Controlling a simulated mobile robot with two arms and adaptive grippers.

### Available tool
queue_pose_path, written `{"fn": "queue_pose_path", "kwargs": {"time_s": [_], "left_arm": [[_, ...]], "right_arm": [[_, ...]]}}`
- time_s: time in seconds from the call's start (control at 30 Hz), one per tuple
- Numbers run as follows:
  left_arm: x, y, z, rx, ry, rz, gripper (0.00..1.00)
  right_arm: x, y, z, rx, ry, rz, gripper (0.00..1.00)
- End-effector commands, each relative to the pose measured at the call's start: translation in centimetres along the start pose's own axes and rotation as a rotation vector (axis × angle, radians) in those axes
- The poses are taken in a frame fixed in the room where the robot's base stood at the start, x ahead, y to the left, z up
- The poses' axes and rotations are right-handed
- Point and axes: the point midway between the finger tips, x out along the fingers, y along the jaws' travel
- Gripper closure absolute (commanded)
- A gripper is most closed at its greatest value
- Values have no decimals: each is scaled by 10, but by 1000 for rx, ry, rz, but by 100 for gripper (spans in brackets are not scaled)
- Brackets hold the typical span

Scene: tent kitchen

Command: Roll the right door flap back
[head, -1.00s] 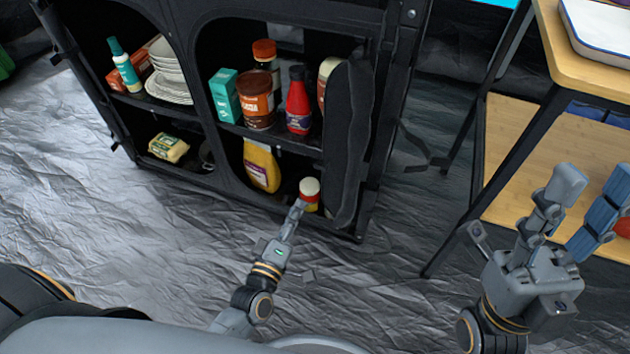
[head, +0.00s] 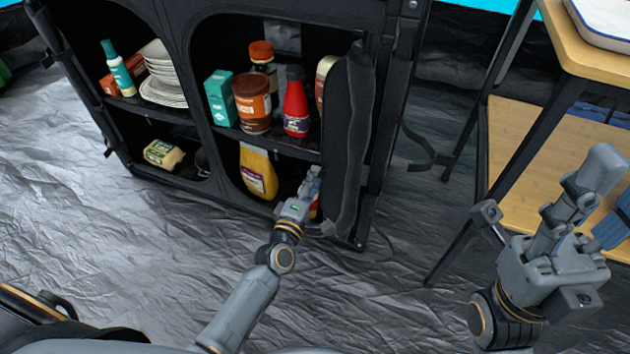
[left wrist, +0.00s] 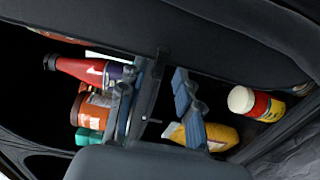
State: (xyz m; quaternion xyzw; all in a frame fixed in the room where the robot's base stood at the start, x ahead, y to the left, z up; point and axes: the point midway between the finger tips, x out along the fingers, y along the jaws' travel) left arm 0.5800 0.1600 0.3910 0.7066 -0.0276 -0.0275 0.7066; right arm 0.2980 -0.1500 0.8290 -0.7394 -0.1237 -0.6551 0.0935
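The right door flap (head: 350,140) is a dark fabric strip bunched upright along the right side of the cabinet's right opening. In the left wrist view the dark fabric (left wrist: 200,28) runs across the top. My left gripper (head: 314,180) is at the lower front of the opening, just left of the flap's lower part. In the left wrist view its two fingers (left wrist: 157,95) stand apart with no fabric visible between them; whether a tip touches the flap I cannot tell. My right gripper (head: 611,187) is at the right, away from the cabinet, fingers apart and empty.
Inside the opening stand a red bottle (head: 296,108), a brown jar (head: 252,103), a yellow bottle (head: 258,172) and a small red-and-yellow jar (left wrist: 262,106), mostly hidden behind my left gripper in the head view. A wooden table (head: 590,55) stands right. The crinkled floor (head: 370,285) is clear.

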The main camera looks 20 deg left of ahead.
Motion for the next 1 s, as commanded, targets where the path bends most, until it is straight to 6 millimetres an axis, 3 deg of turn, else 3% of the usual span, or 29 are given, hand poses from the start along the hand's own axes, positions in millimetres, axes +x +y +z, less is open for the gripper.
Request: {"fn": "queue_pose_path", "kwargs": {"time_s": [0.13, 0.43, 0.6, 1.0], "left_arm": [[10, 0, 0, -1, -1, 0, 66], [12, 0, 0, 0, 0, -1, 66], [12, 0, 0, 0, 0, -1, 100], [11, 0, 9, -2, -1, -2, 100]], "right_arm": [[1, 0, 0, -1, 11, -4, 59], [2, 0, 0, -1, 11, -4, 59], [2, 0, 0, -1, 11, -4, 59], [5, 0, -1, -1, 13, -4, 59]]}}
